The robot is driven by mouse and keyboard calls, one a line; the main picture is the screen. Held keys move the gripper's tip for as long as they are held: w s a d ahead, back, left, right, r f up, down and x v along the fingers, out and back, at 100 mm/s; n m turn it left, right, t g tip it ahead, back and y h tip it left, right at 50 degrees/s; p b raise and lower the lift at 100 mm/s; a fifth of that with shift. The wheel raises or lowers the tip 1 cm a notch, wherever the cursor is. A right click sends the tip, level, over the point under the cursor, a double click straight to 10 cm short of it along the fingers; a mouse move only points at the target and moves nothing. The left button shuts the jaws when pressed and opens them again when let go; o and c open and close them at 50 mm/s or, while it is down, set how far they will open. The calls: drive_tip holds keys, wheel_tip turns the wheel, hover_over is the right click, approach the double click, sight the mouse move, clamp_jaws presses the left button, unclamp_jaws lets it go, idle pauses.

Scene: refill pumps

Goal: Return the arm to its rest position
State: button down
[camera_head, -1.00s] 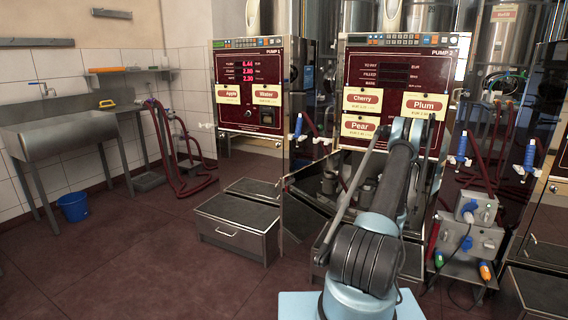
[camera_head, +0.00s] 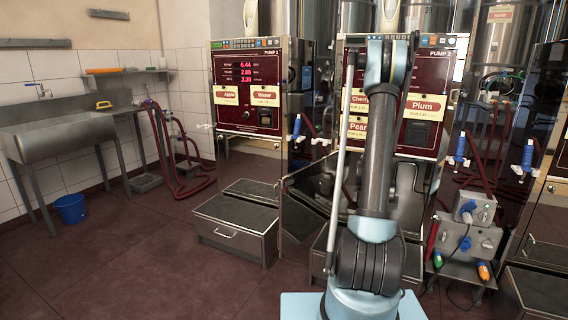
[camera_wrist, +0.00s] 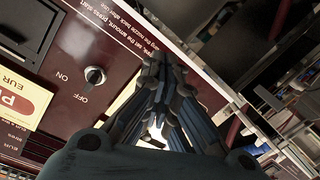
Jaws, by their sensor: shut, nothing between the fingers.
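My arm (camera_head: 375,170) stands nearly upright in the head view, in front of the right pump panel (camera_head: 430,80). It covers part of the Cherry and Pear labels, while the Plum label (camera_head: 426,106) shows. My gripper is hidden in the head view. In the wrist view my gripper (camera_wrist: 158,68) is shut and empty, with its fingers together. The pump's maroon panel with an ON/OFF knob (camera_wrist: 95,75) shows beside the fingers. I cannot tell how far the fingertips are from it.
The left pump (camera_head: 247,95) has Apple and Water labels. A metal step box (camera_head: 237,225) stands below it. A socket box (camera_head: 470,240) with cables is at the right. A sink (camera_head: 65,130) and blue bucket (camera_head: 70,208) are at the left.

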drive_tip(key=s+a+r+m+g+y, duration=0.15)
drive_tip(key=s+a, duration=0.25)
drive_tip(key=s, duration=0.4)
drive_tip(key=s+a+r+g, duration=0.2)
drive_tip(key=s+a+g, duration=0.15)
drive_tip(key=s, duration=0.35)
drive_tip(key=s+a+r+m+g, duration=0.15)
drive_tip(key=s+a, duration=0.25)
drive_tip(key=s, duration=0.4)
drive_tip(key=s+a+f+g+y, duration=0.1)
drive_tip(key=s+a, duration=0.4)
drive_tip(key=s, duration=0.6)
drive_tip(key=s+a+f+n+g+y, duration=0.1)
drive_tip(key=s+a+f+g+y, duration=0.1)
drive_tip(key=s, duration=1)
drive_tip(key=s+a+f+n+g+y, duration=0.1)
drive_tip(key=s+a+f+g+y, duration=0.1)
drive_tip(key=s+a+f, duration=0.4)
drive_tip(key=s+a+g, duration=0.1)
drive_tip(key=s, duration=0.4)
drive_tip(key=shift+s+a+f+g, duration=0.3)
drive_tip(key=shift+f+g, duration=0.05)
drive_tip(key=shift+f, duration=0.05)
